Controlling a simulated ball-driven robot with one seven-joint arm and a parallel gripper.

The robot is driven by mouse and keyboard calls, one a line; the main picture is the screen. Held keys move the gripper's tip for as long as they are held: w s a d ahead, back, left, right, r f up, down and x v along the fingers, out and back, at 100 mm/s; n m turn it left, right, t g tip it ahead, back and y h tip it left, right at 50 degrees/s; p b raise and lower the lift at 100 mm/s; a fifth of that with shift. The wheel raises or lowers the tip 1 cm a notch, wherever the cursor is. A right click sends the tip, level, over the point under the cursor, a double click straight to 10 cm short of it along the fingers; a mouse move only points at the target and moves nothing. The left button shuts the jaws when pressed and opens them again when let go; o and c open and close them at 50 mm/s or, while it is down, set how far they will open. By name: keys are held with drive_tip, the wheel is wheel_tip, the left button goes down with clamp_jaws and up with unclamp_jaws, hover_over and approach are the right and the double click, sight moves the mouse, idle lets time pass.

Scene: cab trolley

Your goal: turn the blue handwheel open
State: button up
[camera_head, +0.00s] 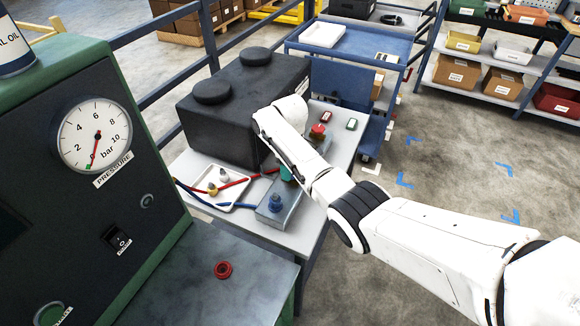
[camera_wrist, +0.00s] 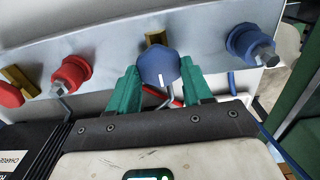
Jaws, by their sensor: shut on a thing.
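The blue handwheel (camera_wrist: 158,66) shows in the wrist view on a grey metal block (camera_wrist: 110,38). It has a small white mark on its lower face. My gripper (camera_wrist: 160,82) has its teal fingers on either side of the wheel, shut on it. In the head view my gripper (camera_head: 287,173) reaches down over the block on the grey table. There my arm hides the handwheel, and only a little teal of the fingers shows.
A blue fitting (camera_wrist: 250,42) sits right of the wheel and a red fitting (camera_wrist: 70,74) left. A white tray (camera_head: 213,190) with red and blue cables lies beside the block. A large black box (camera_head: 215,125) stands close behind. A gauge panel (camera_head: 95,137) is at left.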

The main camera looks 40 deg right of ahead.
idle(0.4)
drive_tip(key=o, duration=1)
drive_tip(key=shift+o, duration=0.2)
drive_tip(key=shift+r, duration=0.1)
wheel_tip(320, 180, up, 11)
drive_tip(key=b, duration=0.1)
drive_tip(key=shift+f, duration=0.2)
